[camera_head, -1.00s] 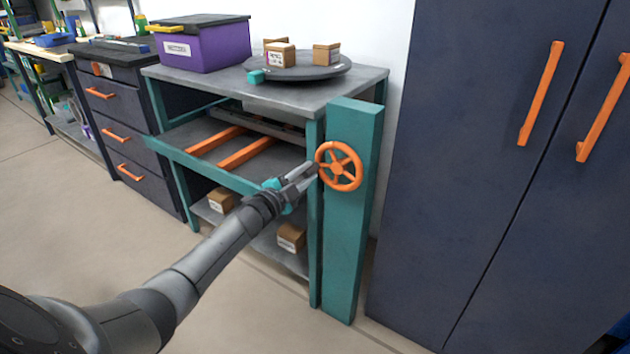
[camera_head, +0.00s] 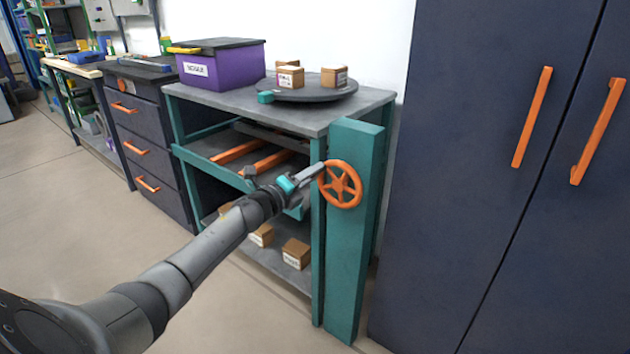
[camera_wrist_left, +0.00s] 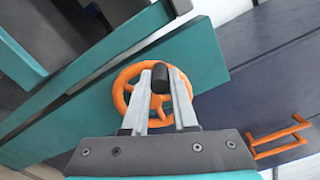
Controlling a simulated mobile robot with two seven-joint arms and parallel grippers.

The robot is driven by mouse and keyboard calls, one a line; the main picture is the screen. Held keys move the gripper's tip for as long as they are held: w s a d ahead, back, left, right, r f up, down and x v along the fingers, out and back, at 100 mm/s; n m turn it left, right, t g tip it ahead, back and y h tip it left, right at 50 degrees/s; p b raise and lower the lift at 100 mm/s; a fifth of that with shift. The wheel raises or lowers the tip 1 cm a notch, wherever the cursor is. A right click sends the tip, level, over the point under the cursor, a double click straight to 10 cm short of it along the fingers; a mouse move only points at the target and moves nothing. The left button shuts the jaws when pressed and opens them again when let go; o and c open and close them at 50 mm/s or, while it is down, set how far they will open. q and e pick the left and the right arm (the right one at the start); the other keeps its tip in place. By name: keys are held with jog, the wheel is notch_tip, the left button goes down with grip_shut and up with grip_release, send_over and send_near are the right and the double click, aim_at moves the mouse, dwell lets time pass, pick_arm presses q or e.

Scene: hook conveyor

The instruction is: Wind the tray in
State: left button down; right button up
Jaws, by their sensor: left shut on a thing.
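The orange handwheel (camera_head: 340,184) is on the front of a teal post at the bench's right end. It also shows in the left wrist view (camera_wrist_left: 128,93). My left gripper (camera_head: 321,168) is at the wheel's upper left rim. In the left wrist view its fingers are shut on the wheel's dark knob (camera_wrist_left: 160,78). The tray (camera_head: 215,170), with a teal front edge, sits under the bench top, and its front still stands out a little. Two orange bars (camera_head: 238,151) show in it. My forearm hides part of the tray's right side. My right gripper is not in view.
The bench top (camera_head: 205,92) carries a purple bin (camera_head: 220,70) and a dark turntable (camera_head: 310,92) with small boxes. Boxes lie on the lower shelf (camera_head: 277,262). A dark cabinet (camera_head: 455,200) with orange handles stands close at right. The floor in front is clear.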

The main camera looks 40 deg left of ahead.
aim_at(336, 165)
pick_arm(q)
jog(key=shift+d+r+m, duration=0.4)
jog(key=shift+r+m, duration=0.05)
jog(key=shift+m, duration=0.55)
jog(key=m, duration=0.1)
jog(key=d+m, duration=0.1)
jog(key=shift+d+r+m, duration=0.1)
jog(key=shift+r+m, duration=0.2)
jog(key=shift+r, duration=0.05)
jog(key=shift+d+r+m+p, duration=0.15)
jog(key=shift+d+m+p, duration=0.25)
jog(key=shift+m, duration=0.7)
jog(key=shift+d+m, duration=0.6)
jog(key=shift+m, duration=0.3)
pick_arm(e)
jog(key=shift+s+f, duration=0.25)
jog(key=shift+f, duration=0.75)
pick_arm(q)
jog(key=c, duration=0.7)
grip_release()
jog(key=shift+s, duration=0.15)
